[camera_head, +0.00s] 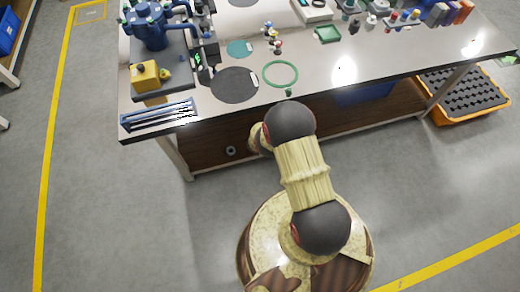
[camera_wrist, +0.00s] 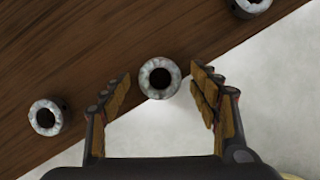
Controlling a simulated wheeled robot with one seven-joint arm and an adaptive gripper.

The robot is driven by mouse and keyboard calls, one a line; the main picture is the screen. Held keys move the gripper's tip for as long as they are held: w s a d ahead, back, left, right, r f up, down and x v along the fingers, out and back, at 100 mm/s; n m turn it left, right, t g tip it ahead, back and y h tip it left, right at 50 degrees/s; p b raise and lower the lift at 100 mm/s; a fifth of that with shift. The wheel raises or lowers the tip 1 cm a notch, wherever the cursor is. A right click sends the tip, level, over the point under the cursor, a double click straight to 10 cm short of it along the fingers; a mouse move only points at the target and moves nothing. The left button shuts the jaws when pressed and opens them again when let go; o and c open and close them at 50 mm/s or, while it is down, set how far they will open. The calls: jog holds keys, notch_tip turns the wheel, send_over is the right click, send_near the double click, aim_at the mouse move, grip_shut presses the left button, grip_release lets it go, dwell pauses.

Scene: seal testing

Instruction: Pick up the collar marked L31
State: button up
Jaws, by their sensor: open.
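Three grey ring-shaped collars with dark holes show in the wrist view: one in the middle (camera_wrist: 148,78), one at the left (camera_wrist: 45,118) and one at the top right (camera_wrist: 250,5), partly cut off. No L31 marking can be read on any of them. My gripper (camera_wrist: 160,88) is open, with the middle collar in the picture between its fingertips. No finger visibly grips it, and I cannot tell the height gap. In the head view one small collar (camera_head: 231,151) shows at the brown wooden shelf under the bench; my arm hides the gripper.
The brown wooden shelf (camera_wrist: 70,45) has an edge running diagonally, with pale floor (camera_wrist: 285,90) beyond. Above it, the bench (camera_head: 310,78) holds a green ring (camera_head: 281,73), a black disc (camera_head: 235,85) and a blue rack (camera_head: 158,114). An orange crate (camera_head: 458,122) stands at the right.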

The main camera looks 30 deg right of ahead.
jog(key=shift+r, duration=0.1)
jog(key=v, duration=1.2)
dwell(0.5)
